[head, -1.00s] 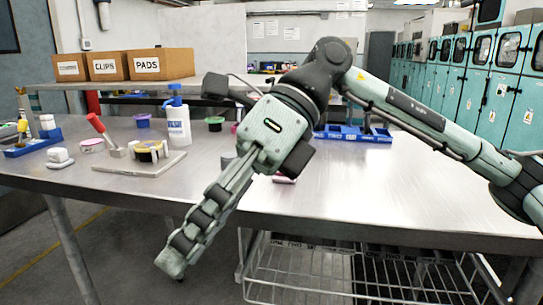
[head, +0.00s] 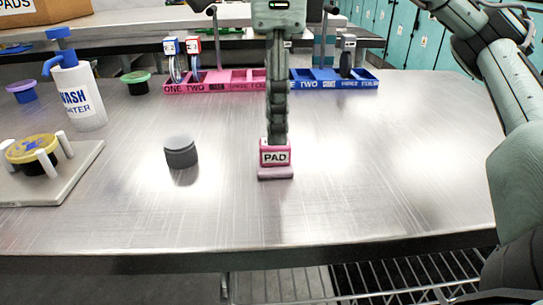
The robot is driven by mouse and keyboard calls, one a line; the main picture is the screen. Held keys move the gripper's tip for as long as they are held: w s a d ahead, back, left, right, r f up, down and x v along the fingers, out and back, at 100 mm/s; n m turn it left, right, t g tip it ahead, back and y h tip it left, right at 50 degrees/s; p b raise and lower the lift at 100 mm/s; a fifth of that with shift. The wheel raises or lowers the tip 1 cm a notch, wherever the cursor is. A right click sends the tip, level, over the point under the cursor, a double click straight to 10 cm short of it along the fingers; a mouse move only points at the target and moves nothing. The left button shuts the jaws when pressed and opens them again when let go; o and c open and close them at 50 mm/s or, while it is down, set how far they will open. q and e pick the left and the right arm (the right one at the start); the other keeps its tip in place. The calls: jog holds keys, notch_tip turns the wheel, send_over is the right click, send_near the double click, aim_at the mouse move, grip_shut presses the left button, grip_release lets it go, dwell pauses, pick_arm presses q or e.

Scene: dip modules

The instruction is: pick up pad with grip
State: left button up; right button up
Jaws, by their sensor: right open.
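The pad (head: 275,157) is a small pink block with a white "PAD" label and a wider pink base. It stands upright on the metal table, right of a dark grey round jar. My right gripper (head: 277,138) points straight down at the pad, its fingers seen edge-on in one line. Its tips are at the pad's top, partly hidden by the labelled front. The jaws are open; whether they touch the pad I cannot tell. My left gripper is not in view.
The grey jar (head: 181,152) stands left of the pad. A pink tray (head: 200,88) and a blue tray (head: 335,85) lie behind. A wash bottle (head: 78,98) and a board (head: 75,178) with a yellow-lidded jar are at left. The table's right side is clear.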

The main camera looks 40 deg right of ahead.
aim_at(275, 156)
notch_tip(275, 156, down, 5)
jog(key=shift+w+d+r+b, duration=0.1)
jog(key=shift+w+d+b, duration=0.05)
jog(key=shift+b, duration=0.7)
jog(key=shift+f, duration=0.2)
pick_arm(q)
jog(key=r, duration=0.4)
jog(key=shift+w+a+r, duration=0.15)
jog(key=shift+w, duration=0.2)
pick_arm(e)
grip_shut()
